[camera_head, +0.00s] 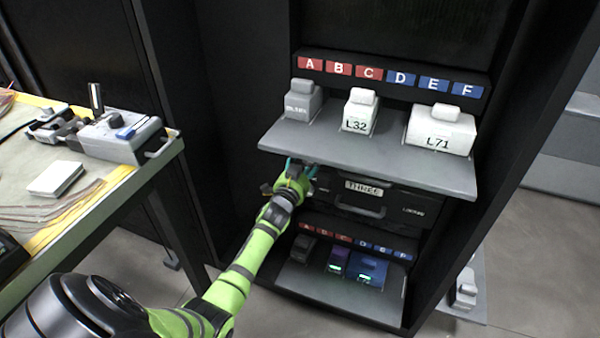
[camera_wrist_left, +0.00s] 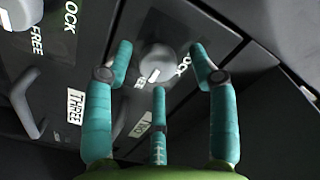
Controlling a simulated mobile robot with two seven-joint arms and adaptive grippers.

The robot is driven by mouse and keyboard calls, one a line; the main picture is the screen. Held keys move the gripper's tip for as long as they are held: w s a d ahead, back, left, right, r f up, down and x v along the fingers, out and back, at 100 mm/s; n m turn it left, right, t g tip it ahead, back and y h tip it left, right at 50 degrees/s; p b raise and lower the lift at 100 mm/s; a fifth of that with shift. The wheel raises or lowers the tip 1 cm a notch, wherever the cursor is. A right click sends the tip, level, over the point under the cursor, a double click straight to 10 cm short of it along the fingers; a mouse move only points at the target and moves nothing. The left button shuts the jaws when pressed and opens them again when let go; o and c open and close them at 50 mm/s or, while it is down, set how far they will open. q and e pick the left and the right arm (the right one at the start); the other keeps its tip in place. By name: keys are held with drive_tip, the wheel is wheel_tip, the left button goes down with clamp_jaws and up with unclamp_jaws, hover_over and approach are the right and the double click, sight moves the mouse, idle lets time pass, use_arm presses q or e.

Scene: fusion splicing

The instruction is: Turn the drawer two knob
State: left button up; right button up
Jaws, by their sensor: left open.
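In the left wrist view, a round grey knob (camera_wrist_left: 157,58) with a white mark sits on a dark drawer front, beside partly hidden white lettering. My left gripper (camera_wrist_left: 160,70) is open, with teal fingers on either side of the knob and a third finger below it. Whether they touch it I cannot tell. A small label (camera_wrist_left: 146,124), seemingly TWO, is partly covered by the lower finger. In the head view my left gripper (camera_head: 298,172) is at the cabinet front, under the left part of the pulled-out shelf; the knob is hidden there. My right gripper is not in view.
The pulled-out upper shelf (camera_head: 390,165) carries boxes, including L32 (camera_head: 359,115) and L71 (camera_head: 440,133), just above my gripper. Drawer THREE's handle (camera_head: 360,208) is to the right. A lower shelf (camera_head: 325,295) also juts out. A worktable (camera_head: 125,172) stands at left.

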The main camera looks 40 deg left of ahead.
use_arm(q)
drive_tip(key=v, duration=1.1)
drive_tip(key=shift+s, duration=0.2)
